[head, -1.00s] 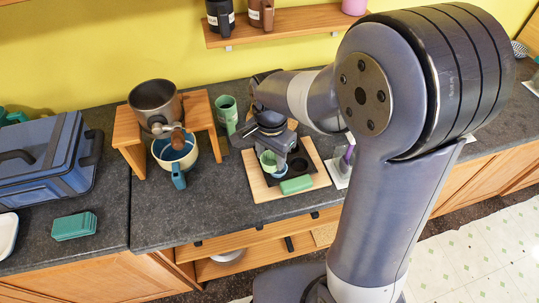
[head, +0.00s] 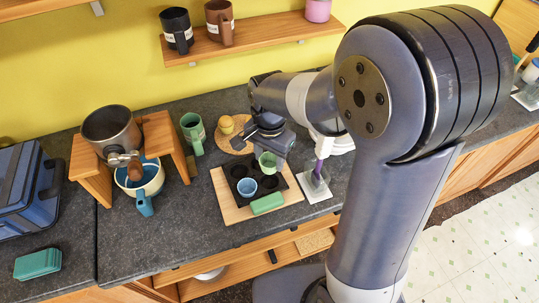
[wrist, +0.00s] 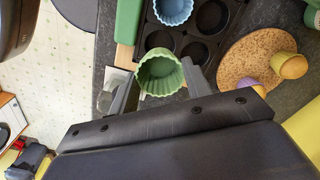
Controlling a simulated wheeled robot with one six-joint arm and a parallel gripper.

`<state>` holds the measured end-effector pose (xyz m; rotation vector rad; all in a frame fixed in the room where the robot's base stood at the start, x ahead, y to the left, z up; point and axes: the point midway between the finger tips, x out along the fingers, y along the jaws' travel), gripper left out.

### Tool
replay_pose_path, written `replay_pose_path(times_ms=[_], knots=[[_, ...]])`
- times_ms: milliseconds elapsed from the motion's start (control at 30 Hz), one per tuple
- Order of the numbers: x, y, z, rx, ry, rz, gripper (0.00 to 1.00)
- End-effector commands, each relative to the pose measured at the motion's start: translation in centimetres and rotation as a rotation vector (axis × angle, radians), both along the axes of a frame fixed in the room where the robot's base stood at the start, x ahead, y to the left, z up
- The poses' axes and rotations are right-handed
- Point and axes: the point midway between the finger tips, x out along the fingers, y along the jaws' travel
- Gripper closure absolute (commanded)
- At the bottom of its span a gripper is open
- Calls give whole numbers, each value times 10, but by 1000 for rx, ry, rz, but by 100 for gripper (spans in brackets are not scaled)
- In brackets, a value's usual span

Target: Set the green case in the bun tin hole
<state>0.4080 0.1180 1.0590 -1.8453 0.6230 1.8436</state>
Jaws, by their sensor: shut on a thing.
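My gripper (head: 270,150) is shut on a fluted green case (head: 267,162). In the wrist view the green case (wrist: 160,75) sits upright between my two fingers (wrist: 160,85), its open top showing. The dark bun tin (head: 257,177) lies on a pale wooden board (head: 231,210); several empty holes show in the wrist view (wrist: 183,35). A blue case (head: 247,187) stands in one hole. In the head view the green case appears over the tin's back right part; its height above the tin cannot be told.
A green block (head: 267,204) lies on the board's front edge. A round cork mat (wrist: 232,75) with yellow and purple items is close behind the tin. A stand with a purple stem (head: 318,172) is to the right. A green mug (head: 193,133) and wooden pot stand (head: 90,175) are left.

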Motion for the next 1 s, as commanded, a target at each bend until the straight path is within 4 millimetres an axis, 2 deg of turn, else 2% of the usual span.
replay_pose_path(times_ms=[733, 1000], knots=[[0, 0, -60, 0, 0, 0, 72], [0, 0, -59, 0, 0, -3, 72]])
